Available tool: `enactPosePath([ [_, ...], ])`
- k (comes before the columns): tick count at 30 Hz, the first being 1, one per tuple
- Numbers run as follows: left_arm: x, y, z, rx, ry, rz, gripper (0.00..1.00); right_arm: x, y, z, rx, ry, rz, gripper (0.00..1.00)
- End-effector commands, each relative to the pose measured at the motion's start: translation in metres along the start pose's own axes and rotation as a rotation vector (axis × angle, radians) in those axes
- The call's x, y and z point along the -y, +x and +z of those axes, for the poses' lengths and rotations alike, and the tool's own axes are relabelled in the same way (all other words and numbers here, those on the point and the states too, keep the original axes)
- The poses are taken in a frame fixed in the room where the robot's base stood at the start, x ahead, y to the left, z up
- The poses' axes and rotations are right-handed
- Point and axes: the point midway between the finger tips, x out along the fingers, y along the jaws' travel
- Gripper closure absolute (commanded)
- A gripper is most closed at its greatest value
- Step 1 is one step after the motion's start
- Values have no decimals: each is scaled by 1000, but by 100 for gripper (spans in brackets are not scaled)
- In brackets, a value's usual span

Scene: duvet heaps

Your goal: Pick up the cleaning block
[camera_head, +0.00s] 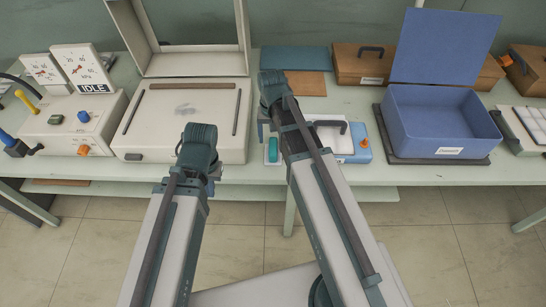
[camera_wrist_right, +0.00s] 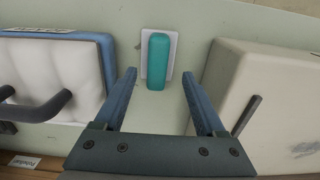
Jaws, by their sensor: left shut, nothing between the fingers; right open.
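The cleaning block looks to be the teal, rounded block (camera_wrist_right: 158,62), lying on a small white pad (camera_wrist_right: 144,48) on the pale green tabletop. In the head view the teal block (camera_head: 273,150) shows partly, beside my right arm. My right gripper (camera_wrist_right: 160,73) is open and empty. In the right wrist view its two blue fingers appear on either side of the block's near end; whether they are level with it I cannot tell. In the head view my left gripper (camera_head: 197,145) is in front of the open white case, its fingertips hard to make out.
The open white case (camera_head: 222,151) stands left of the block, and a blue-and-white case with a dark handle (camera_head: 359,143) stands right of it. A blue open box (camera_head: 440,122) is further right. A gauge panel (camera_head: 70,125) stands far left. Wooden cases are behind.

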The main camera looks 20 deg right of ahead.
Motion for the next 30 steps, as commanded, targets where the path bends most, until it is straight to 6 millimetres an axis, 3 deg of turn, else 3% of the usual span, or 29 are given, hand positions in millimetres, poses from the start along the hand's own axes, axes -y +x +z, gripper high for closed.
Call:
enactPosePath([
  [10,-1,10,-1,0,0,0,100,-1,10,0,0,0,0,28],
  [22,-5,54,-3,0,0,0,100,-4,54,-1,0,0,0,28],
  [30,-5,54,-3,0,0,0,100,-4,55,-1,0,0,0,28],
])
